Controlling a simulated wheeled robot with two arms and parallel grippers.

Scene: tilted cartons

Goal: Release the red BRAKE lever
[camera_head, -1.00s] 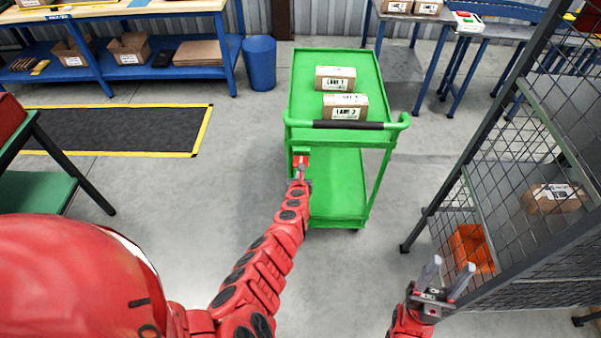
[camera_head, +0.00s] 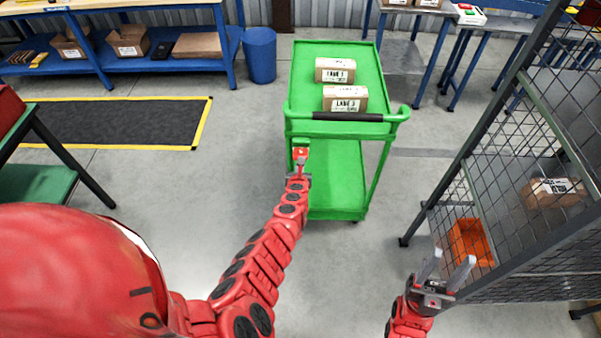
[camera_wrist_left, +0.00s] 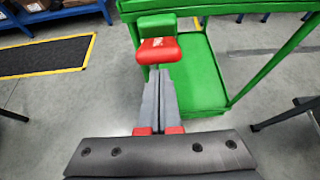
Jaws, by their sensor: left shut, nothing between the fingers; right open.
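The red BRAKE lever (camera_wrist_left: 158,50) sticks out from a green block on the near left post of the green cart (camera_wrist_left: 200,75). In the head view the lever (camera_head: 300,153) is a small red patch near the cart's left post. My left gripper (camera_wrist_left: 159,72) is shut and empty, its fingertips just below the lever's near edge; I cannot tell whether they touch it. In the head view the left gripper (camera_head: 299,170) partly covers that spot. My right gripper (camera_head: 448,268) is open and empty, to the right of the cart and near the wire rack.
Two cartons lie on the cart's top shelf, a far one (camera_head: 335,70) and a near one (camera_head: 345,99). A wire mesh rack (camera_head: 520,190) with an orange bin (camera_head: 470,242) stands at the right. A blue bin (camera_head: 260,60) stands behind left.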

